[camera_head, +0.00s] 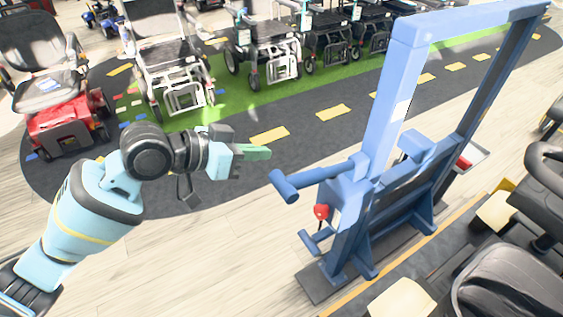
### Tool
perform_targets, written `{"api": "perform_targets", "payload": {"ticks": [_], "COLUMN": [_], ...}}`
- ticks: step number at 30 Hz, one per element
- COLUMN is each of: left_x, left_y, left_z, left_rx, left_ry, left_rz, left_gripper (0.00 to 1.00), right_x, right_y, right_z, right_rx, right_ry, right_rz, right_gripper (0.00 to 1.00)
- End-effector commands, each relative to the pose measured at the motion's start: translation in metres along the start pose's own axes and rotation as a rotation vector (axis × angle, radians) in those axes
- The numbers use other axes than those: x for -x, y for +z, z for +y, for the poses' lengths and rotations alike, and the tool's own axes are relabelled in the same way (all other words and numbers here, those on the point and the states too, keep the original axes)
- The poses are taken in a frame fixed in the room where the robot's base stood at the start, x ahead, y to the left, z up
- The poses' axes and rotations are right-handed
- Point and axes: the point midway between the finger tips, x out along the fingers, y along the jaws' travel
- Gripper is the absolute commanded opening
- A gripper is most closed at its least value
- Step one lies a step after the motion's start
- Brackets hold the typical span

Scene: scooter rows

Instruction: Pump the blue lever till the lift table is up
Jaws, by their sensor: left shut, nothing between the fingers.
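The blue lift stand (392,105) is at right of centre, with a tall frame and a low base. A blue lever (315,179) sticks out to the left from its side, roughly level, ending in a thick round grip. My left gripper (262,153) is shut and empty, its green fingers pointing right. In the picture it is just above and left of the lever's grip, apart from it. My right gripper is not in view. I cannot tell how high the lift table is.
A red knob (321,211) and a lower blue bar (309,242) sit below the lever. Wheelchairs (265,45) and a red scooter (62,125) stand at the back. Dark seats (510,285) crowd the lower right. The floor left of the stand is clear.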

Motion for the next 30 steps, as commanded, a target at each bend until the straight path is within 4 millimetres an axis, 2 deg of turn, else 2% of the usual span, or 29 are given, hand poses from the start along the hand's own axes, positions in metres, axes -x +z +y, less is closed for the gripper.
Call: {"api": "perform_targets", "payload": {"ticks": [5, 17, 18, 24, 30], "left_x": [-0.022, -0.096, -0.100, -0.104, -0.106], "left_y": [0.000, -0.001, 0.004, 0.030, 0.038], "left_z": [0.001, 0.001, 0.000, 0.000, 0.000], "left_rx": [0.002, 0.001, 0.002, 0.002, 0.000], "left_ry": [0.003, 0.002, 0.001, 0.000, 0.000], "left_rz": [0.000, 0.000, -0.004, -0.001, 0.000], "left_gripper": [0.00, 0.00, 0.00, 0.00, 0.00], "right_x": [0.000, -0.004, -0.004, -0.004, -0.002], "right_y": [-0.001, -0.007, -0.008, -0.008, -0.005], "right_z": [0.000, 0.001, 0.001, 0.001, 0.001], "right_rx": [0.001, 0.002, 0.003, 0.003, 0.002], "right_ry": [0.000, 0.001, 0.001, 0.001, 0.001], "right_rz": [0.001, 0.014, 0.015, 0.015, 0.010], "right_gripper": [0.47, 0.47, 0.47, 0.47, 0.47]}}
